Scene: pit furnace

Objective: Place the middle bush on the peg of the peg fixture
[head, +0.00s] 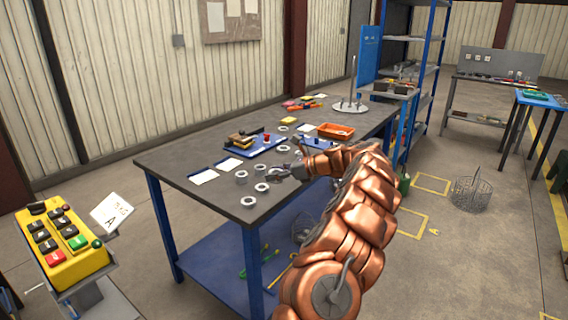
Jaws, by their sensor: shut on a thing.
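My gripper (272,173) is low over the table's front half, its dark fingers shut on a small grey thing that looks like a bush; the fingers hide most of it. Several grey ring-shaped bushes are on the table: one by the white cards (241,177), one close to my gripper (262,187), one near the front edge (248,201). Which is the middle bush is not clear. A round pale base with a tall rod and short pegs (350,107) stands at the far end. A blue plate (322,143) is partly hidden behind my arm. I cannot tell which is the peg fixture.
The dark table (175,160) holds white cards (203,177), a blue tray with tools (252,148) and an orange bin (336,131). More pale rings lie behind my gripper. A yellow button box (62,240) stands at the left. The table's near left corner is clear.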

